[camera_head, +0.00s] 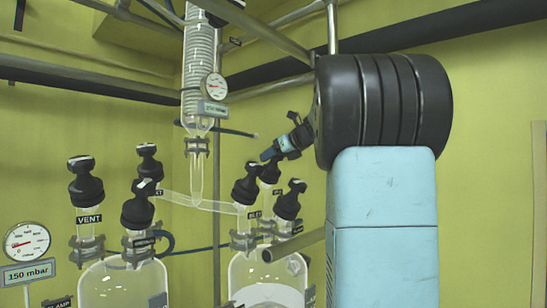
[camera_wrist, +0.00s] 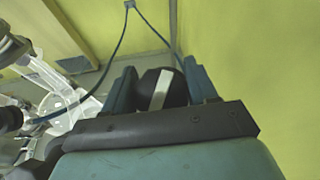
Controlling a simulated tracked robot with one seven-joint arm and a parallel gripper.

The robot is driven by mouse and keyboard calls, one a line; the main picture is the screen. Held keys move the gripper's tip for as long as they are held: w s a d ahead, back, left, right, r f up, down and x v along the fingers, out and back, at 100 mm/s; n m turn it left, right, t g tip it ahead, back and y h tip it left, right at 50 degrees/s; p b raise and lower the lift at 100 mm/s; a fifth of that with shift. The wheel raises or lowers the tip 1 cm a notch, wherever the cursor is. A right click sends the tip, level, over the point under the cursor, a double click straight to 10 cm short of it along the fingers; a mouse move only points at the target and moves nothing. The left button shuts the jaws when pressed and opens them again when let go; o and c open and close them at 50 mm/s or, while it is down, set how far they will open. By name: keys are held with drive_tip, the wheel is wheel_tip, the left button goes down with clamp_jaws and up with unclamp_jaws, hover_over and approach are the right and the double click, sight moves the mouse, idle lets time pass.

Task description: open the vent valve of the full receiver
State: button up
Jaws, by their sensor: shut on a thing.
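My gripper (camera_head: 268,156) is at the black knob (camera_head: 270,174) standing at the back of the right glass vessel (camera_head: 240,275). The wrist view shows my gripper (camera_wrist: 162,78) shut on this black knob, which has a white stripe (camera_wrist: 160,92) across its top, with one finger on each side. The label under this knob is mostly hidden. The right vessel holds a pale content (camera_head: 268,294). The left vessel (camera_head: 120,285) has a knob labelled VENT (camera_head: 89,219); I cannot tell its fill.
Other black knobs stand close by: one in front-left (camera_head: 246,184) and one to the right (camera_head: 288,200). A glass coil condenser (camera_head: 197,70) hangs above with a round gauge (camera_head: 214,86). A gauge (camera_head: 27,243) with a 150 mbar display stands at far left. The yellow-green wall is behind.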

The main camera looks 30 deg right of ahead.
drive_tip(key=n+g+y, duration=0.1)
drive_tip(key=n, duration=0.1)
drive_tip(key=n+g+y, duration=0.1)
drive_tip(key=n+y, duration=0.1)
drive_tip(key=n, duration=0.1)
drive_tip(key=shift+s+a+n, duration=0.1)
drive_tip(key=shift+a+n, duration=0.05)
drive_tip(key=shift+n, duration=0.15)
drive_tip(key=shift+n, duration=0.3)
drive_tip(key=o, duration=1)
drive_tip(key=shift+c, duration=0.2)
drive_tip(key=shift+s, duration=0.1)
drive_tip(key=v, duration=0.7)
drive_tip(key=shift+d, duration=0.25)
